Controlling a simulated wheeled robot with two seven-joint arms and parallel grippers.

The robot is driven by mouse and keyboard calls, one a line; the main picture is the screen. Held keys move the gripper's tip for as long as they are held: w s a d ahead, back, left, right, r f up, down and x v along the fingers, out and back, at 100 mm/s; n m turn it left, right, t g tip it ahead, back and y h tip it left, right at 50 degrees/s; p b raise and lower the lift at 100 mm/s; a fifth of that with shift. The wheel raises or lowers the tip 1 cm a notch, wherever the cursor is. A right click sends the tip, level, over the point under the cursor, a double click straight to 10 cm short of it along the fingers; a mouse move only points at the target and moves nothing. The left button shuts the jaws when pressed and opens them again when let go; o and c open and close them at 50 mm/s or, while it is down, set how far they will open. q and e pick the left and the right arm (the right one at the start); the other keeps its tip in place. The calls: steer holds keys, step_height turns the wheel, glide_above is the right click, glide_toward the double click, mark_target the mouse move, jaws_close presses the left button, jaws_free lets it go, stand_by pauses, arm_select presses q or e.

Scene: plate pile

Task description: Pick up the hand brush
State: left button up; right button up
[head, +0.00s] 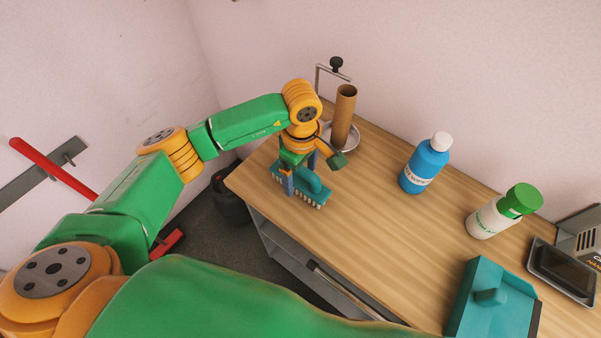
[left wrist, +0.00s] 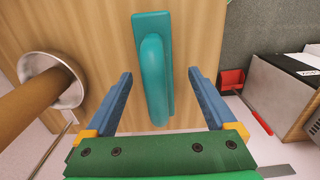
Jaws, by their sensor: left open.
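The teal hand brush (head: 315,180) lies bristles down on the wooden table (head: 370,230), near its left corner. My left gripper (head: 299,173) points down over it, with blue fingers open. In the left wrist view the brush's looped handle (left wrist: 155,75) runs lengthwise between the two spread fingertips (left wrist: 160,76). The fingers stand on either side of the handle, with gaps showing. I cannot tell how far above the brush they are. My right gripper is not in view.
A paper-roll holder with a brown tube (head: 344,115) stands close behind the gripper. A blue bottle (head: 425,165), a green-capped white bottle (head: 503,211), a teal dustpan (head: 485,310) and a dark device (head: 562,272) stand further right. Middle table is clear.

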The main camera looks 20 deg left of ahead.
mark_target(315, 176)
arm_select(q)
steer(key=shift+f, duration=0.6)
steer(key=shift+w+a+f, duration=0.15)
steer(key=shift+w+f, duration=0.2)
steer(key=shift+f, duration=0.05)
steer(key=shift+s+r, duration=0.1)
steer(key=shift+s, duration=0.05)
steer(key=c, duration=1.1)
jaws_close()
step_height(315, 176, up, 3)
steer(key=shift+r+b, duration=0.1)
steer(key=shift+b, duration=0.4)
steer(key=d+r+b, duration=0.1)
steer(key=d+r, duration=0.1)
steer(key=s+d+r+b, duration=0.1)
steer(key=shift+d+r, duration=0.35)
steer(key=shift+r, duration=0.05)
steer(key=s+d+r+b, duration=0.2)
steer(key=s+d+r, duration=0.2)
steer(key=d, duration=0.5)
step_height(315, 176, up, 2)
steer(key=shift+d+b, duration=0.3)
steer(key=shift+b, duration=0.1)
